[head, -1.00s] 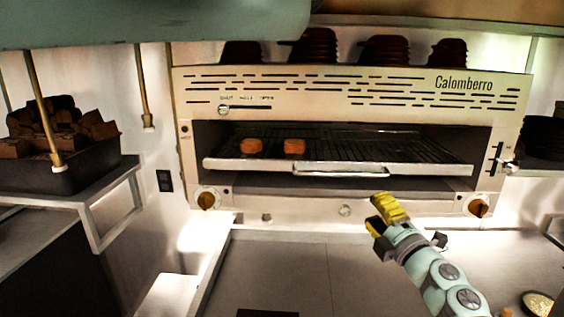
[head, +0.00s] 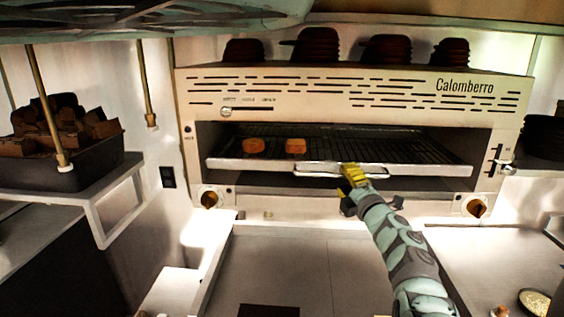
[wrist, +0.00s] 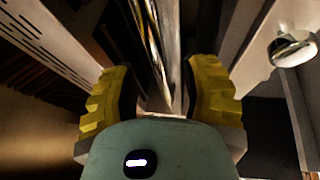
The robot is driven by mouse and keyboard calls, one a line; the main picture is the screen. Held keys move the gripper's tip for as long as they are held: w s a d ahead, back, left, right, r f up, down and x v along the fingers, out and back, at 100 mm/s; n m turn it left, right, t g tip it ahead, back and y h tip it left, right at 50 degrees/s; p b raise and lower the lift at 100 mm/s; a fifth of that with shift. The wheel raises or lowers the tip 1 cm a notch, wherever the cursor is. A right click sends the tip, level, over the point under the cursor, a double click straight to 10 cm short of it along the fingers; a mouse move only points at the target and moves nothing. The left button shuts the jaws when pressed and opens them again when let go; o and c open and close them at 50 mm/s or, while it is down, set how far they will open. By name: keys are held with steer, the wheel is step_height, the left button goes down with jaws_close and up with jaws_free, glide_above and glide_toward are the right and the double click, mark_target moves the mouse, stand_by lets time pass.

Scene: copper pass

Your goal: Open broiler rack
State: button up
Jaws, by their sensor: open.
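The broiler rack (head: 430,158) is a dark wire grid with a silver front edge, inside the cream Calomberro broiler (head: 350,90). A silver handle bar (head: 315,171) runs along the middle of its front. Two orange-brown food pieces (head: 254,146) sit on the rack's left part. My gripper (head: 352,175), with yellow fingertips, is at the right part of the handle. In the wrist view my gripper (wrist: 165,95) is open, its fingers apart on either side of a shiny metal bar (wrist: 160,60). I cannot tell whether either finger touches it.
Brown knobs (head: 474,206) flank the broiler's lower front, and a lever (head: 506,168) is on its right side. A dark bin of brown chunks (head: 70,165) stands on a left shelf. The counter (head: 290,260) below is mostly clear; a small bowl (head: 536,301) sits at lower right.

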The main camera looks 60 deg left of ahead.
steer(key=shift+x, duration=1.15)
steer(key=shift+w, duration=0.15)
jaws_close()
